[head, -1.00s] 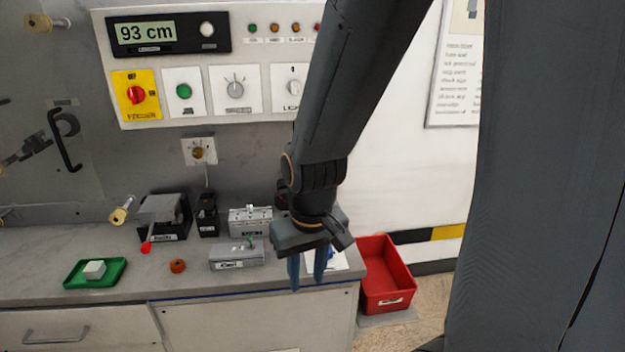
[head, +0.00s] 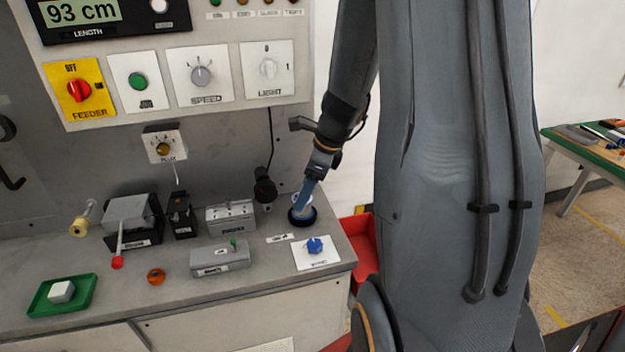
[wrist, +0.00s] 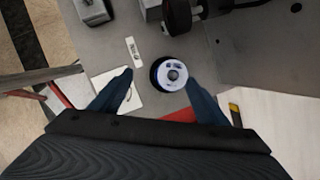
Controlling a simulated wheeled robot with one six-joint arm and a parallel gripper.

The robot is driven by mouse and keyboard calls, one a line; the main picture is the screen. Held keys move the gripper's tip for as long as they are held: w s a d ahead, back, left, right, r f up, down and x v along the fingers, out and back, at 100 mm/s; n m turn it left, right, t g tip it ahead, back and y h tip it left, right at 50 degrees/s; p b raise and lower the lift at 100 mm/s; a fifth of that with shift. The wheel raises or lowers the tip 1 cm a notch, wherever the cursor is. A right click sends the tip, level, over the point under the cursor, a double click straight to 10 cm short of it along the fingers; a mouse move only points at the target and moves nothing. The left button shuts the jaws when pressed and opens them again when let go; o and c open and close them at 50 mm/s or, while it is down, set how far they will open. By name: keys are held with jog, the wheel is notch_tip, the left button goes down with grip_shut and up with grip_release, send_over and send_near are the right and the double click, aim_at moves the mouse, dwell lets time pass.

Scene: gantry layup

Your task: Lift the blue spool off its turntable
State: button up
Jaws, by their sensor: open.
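The blue spool (wrist: 172,74) shows from above in the wrist view, with a pale round top and a dark centre. Its black round turntable (wrist: 157,70) rims it. In the head view the turntable (head: 302,221) stands on the bench's right part, and my fingers partly hide the spool. My gripper (wrist: 159,74) is open, with one blue finger to the left of the spool and one to the right. The left finger shows a gap to the spool. In the head view my gripper (head: 303,197) points down over the turntable. I cannot tell the fingertips' exact height.
A white plate with a blue knob (head: 315,245) lies in front of the turntable. A grey box with a green switch (head: 232,245) is to the left. A black cylinder device (head: 264,188) stands behind. A red bin (head: 362,240) is off the bench's right end.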

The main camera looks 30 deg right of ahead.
aim_at(296, 196)
jog(key=d+m, duration=0.1)
jog(key=w+d+m, duration=0.1)
jog(key=shift+f+m, duration=0.1)
jog(key=shift+m, duration=0.2)
jog(key=shift+w+f, duration=0.1)
jog(key=shift+f, duration=0.2)
jog(key=shift+x, duration=3.5)
jog(key=shift+w, duration=0.1)
jog(key=shift+c, duration=0.2)
jog(key=c, duration=1.3)
jog(key=shift+o, duration=0.2)
jog(key=shift+r+p, duration=2.95)
jog(key=shift+p, duration=0.25)
jog(key=shift+r+p, duration=0.55)
jog(key=shift+r, duration=0.9)
jog(key=shift+r, duration=1.7)
